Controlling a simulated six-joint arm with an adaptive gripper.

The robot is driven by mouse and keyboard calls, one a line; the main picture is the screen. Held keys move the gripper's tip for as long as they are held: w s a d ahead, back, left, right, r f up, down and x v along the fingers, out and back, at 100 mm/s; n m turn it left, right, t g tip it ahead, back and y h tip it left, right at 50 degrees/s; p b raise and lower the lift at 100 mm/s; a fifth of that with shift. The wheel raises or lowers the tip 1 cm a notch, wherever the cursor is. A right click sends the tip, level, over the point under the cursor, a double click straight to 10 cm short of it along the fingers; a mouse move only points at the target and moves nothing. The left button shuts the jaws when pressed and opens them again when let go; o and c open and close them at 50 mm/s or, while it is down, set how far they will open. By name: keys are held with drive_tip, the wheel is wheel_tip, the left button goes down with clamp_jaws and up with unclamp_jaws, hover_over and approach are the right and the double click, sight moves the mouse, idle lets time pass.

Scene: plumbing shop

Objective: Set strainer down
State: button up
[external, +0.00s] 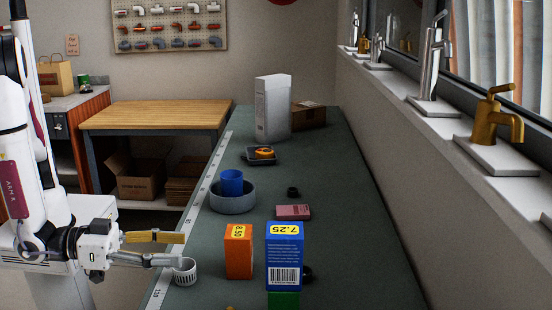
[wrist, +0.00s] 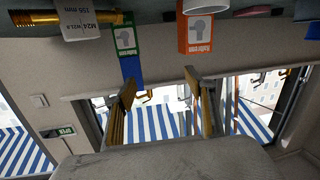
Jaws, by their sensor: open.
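The strainer (external: 185,274), a small white slotted cup, stands upright on the dark counter near its left edge in the external view. My gripper (external: 183,249) is open, its two fingers spread one above the other and pointing right. The lower fingertip is at the strainer's top rim in the picture; I cannot tell whether they touch. In the wrist view my gripper (wrist: 160,80) is open with nothing between the fingers. I cannot make out the strainer there.
An orange box (external: 239,252) and a blue box (external: 285,250) stand to the right of the strainer. Behind are a grey bowl (external: 232,203) with a blue cup (external: 231,181), a pink box (external: 293,212) and a white box (external: 273,108). Free counter lies along the right side.

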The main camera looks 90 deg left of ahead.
drive_tip(key=shift+w+d+r+m+g+h, duration=1.1)
drive_tip(key=shift+w+r+m+h, duration=1.3)
drive_tip(key=shift+w+h, duration=2.15)
drive_tip(key=s+a+f+m+g+h, duration=0.2)
drive_tip(key=s+a+f+m+g, duration=0.1)
drive_tip(key=s+a+m+g, duration=0.25)
drive_tip(key=s+a+f+m+g+h, duration=0.1)
drive_tip(key=s+a+f+m+g, duration=0.2)
drive_tip(key=s+a, duration=0.5)
drive_tip(key=shift+m, duration=0.55)
drive_tip(key=shift+w+a+f, duration=0.15)
drive_tip(key=shift+f, duration=0.9)
drive_tip(key=shift+w+a+f, duration=0.1)
drive_tip(key=shift+w+f, duration=0.05)
drive_tip(key=shift+f, duration=0.9)
